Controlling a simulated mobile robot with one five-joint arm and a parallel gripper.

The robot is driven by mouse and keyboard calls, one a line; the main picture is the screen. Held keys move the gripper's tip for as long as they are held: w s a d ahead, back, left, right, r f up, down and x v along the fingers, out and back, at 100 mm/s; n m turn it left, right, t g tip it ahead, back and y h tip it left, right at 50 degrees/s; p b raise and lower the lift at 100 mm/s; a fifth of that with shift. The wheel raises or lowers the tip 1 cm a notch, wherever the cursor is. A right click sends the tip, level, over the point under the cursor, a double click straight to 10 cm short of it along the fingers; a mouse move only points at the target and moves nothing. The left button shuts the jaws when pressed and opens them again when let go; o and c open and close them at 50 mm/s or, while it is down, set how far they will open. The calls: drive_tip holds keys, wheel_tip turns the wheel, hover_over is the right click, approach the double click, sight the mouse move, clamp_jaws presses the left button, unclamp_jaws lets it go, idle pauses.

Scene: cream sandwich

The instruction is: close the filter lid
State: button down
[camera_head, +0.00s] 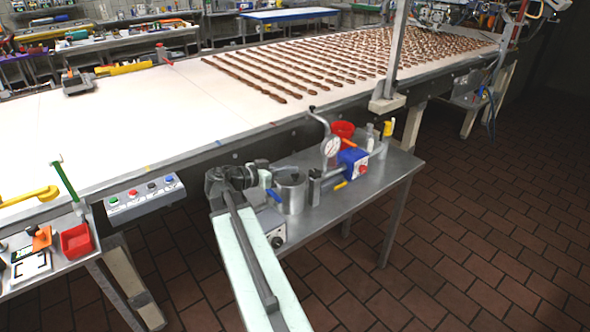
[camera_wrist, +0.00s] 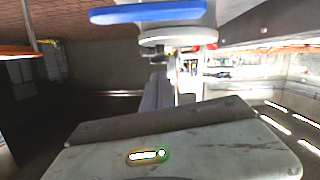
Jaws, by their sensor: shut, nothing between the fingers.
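The filter (camera_head: 291,194), a silver metal cylinder, stands upright on a small steel side table. A blue handle (camera_head: 273,195) sits low on its left side. In the wrist view a blue bar (camera_wrist: 150,13) and round silver parts (camera_wrist: 178,36) are close at the top; I cannot tell which of them is the lid. The lid's angle is not clear in either view. My gripper (camera_head: 262,180) is just left of the filter, near its upper part. It is shut and empty. Whether it touches the filter or lid cannot be seen.
The steel table (camera_head: 372,192) also holds a pressure gauge (camera_head: 330,146), a blue valve unit (camera_head: 354,163) and a red container (camera_head: 343,129). The conveyor (camera_head: 150,105) runs behind it. A button box (camera_head: 146,197) is to the left. Open brick floor (camera_head: 480,230) lies to the right.

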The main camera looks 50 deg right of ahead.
drive_tip(key=shift+s+a+f+b, duration=0.1)
drive_tip(key=shift+s+f+b, duration=0.2)
drive_tip(key=shift+f, duration=0.2)
drive_tip(key=shift+s, duration=0.1)
idle(0.3)
wheel_tip(320, 180, up, 4)
drive_tip(key=p, duration=0.4)
drive_tip(key=shift+a+r, duration=0.1)
drive_tip(key=shift+r, duration=0.15)
drive_tip(key=p+v, duration=0.2)
drive_tip(key=v, duration=0.7)
drive_tip(key=shift+s+a, duration=0.15)
drive_tip(key=shift+a, duration=0.35)
